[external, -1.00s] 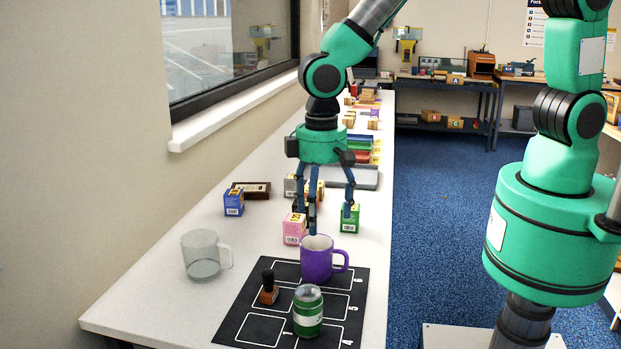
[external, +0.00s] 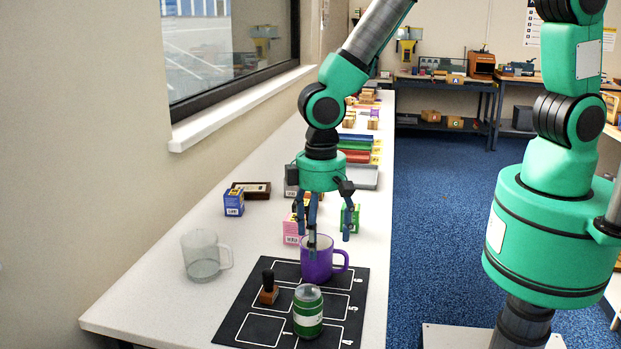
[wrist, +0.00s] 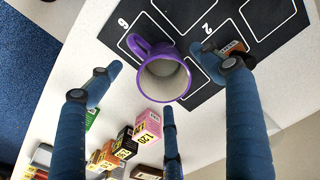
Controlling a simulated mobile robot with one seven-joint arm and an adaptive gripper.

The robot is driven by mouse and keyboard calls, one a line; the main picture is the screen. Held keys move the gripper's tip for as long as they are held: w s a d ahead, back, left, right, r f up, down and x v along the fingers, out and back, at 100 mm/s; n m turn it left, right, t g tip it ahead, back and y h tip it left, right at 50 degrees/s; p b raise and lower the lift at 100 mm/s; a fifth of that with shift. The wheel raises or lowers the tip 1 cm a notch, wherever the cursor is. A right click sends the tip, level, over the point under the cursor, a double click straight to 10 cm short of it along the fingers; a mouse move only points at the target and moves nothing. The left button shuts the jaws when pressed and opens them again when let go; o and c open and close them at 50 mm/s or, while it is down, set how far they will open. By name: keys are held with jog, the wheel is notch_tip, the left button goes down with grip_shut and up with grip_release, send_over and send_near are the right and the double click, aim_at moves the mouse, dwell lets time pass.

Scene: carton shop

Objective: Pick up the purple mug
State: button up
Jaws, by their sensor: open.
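The purple mug (external: 317,262) stands upright at the far edge of the black mat (external: 245,318), its handle to the right. In the wrist view the mug (wrist: 146,48) is seen from above, and its light inside looks empty. My gripper (external: 322,238) is open and points down just above and behind the mug. In the wrist view its blue fingers (wrist: 160,85) are spread around the mug's rim, two at the sides and one below. I cannot tell from these views whether any finger touches the mug.
On the mat are a wooden stamp (external: 268,290) and a green jar (external: 308,315). A clear mug (external: 203,256) stands to the left. A pink box (external: 292,229), a green box (external: 350,217) and a blue box (external: 234,203) stand behind. The table's front left is clear.

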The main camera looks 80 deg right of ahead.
aim_at(320, 247)
jog(key=shift+f, duration=1.5)
jog(key=c, duration=1.5)
